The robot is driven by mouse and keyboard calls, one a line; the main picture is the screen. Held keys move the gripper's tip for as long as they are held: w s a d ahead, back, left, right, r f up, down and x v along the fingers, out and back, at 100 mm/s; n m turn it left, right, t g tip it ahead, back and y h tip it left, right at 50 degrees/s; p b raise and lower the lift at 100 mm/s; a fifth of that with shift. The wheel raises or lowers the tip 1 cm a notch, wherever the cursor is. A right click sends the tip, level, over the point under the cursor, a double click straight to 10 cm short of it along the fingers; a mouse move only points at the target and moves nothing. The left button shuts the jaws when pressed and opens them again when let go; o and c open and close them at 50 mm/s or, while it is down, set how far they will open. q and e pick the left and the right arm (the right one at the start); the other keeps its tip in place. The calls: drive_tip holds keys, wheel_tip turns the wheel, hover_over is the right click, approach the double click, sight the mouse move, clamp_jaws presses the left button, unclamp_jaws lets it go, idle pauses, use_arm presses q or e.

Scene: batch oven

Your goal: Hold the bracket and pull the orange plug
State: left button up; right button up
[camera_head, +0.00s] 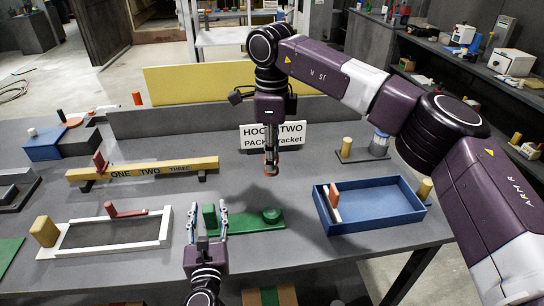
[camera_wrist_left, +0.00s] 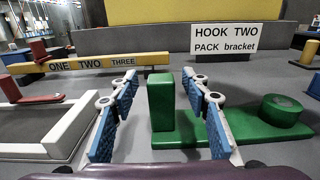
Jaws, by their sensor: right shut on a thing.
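The green bracket (camera_head: 245,222) lies on the grey table, with an upright block at its left end and a round boss at its right. My left gripper (camera_head: 207,222) is open, one finger on either side of the upright block; the left wrist view shows the block (camera_wrist_left: 161,102) between the blue finger pads with gaps on both sides. My right gripper (camera_head: 271,170) points down above and behind the boss, shut on a small orange piece, apparently the orange plug (camera_head: 270,157), mostly hidden by the fingers. It is raised clear of the bracket.
A blue tray (camera_head: 392,222) holding a red-orange and white piece stands right of the bracket. A white frame (camera_head: 105,251) lies left. A yellow numbered beam (camera_head: 143,170) and a sign (camera_head: 272,136) stand behind. Bare table lies between beam and bracket.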

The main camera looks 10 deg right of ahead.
use_arm(q)
drive_tip(key=shift+r, duration=0.1)
drive_tip(key=s, duration=1)
drive_tip(key=shift+s, duration=1)
